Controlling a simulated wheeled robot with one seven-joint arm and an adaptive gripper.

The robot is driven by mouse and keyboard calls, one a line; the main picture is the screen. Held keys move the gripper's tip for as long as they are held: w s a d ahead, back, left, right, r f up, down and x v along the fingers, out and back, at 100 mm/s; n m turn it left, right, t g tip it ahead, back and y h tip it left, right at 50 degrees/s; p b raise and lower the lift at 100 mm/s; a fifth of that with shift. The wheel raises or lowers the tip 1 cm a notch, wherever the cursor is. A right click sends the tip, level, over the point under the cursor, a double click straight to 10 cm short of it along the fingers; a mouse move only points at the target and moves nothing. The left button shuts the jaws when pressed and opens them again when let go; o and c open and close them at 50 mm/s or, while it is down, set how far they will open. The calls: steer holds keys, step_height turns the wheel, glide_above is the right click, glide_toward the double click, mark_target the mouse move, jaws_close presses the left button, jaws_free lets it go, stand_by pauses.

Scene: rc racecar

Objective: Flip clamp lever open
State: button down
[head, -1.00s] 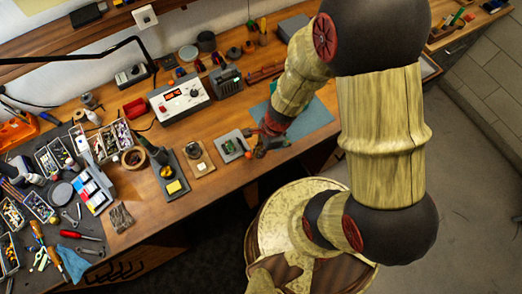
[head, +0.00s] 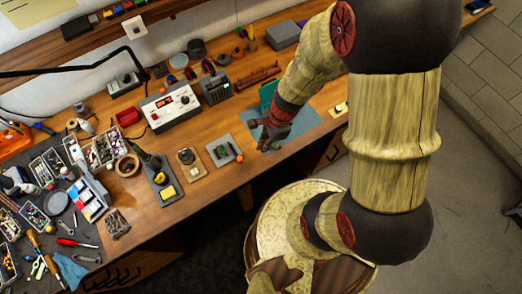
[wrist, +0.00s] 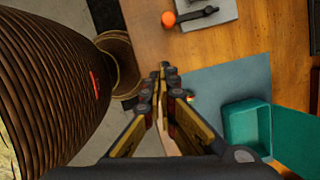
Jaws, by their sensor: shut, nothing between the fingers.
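The clamp sits on a small grey plate (head: 222,152) on the bench. It also shows at the top of the wrist view, where its grey plate (wrist: 217,9) is cut off. Its dark lever (wrist: 194,15) lies across the plate's edge and ends in an orange ball knob (wrist: 168,19), which also shows in the head view (head: 239,158). My gripper (head: 266,142) is right of the knob in the head view and apart from it. In the wrist view my gripper (wrist: 164,70) is shut and empty, below the knob.
A teal open box (head: 267,96) stands on the blue-grey mat (head: 310,122) behind my gripper; the box (wrist: 246,127) is right of the fingers in the wrist view. A wooden block with a small part (head: 190,163) and a soldering stand (head: 163,185) lie left of the clamp.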

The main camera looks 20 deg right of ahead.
steer(key=v, duration=0.3)
steer(key=shift+s+d+r+p, duration=0.15)
steer(key=shift+d+r+p, duration=0.15)
steer(key=shift+r, duration=0.05)
stand_by(0.3)
steer(key=s+r+n+t+h+b, duration=0.1)
steer(key=s+r+n+t+b, duration=0.1)
steer(key=r+n+b, duration=0.5)
steer(key=s+r+n+t+h+b, duration=0.1)
steer(key=s+r+n+t+b, duration=0.1)
steer(key=r+n+b, duration=0.5)
steer(key=r+n+t, duration=0.1)
steer(key=n, duration=0.4)
steer(key=shift+s+r+h, duration=0.3)
steer(key=shift+r+h, duration=0.05)
steer(key=shift+h, duration=0.05)
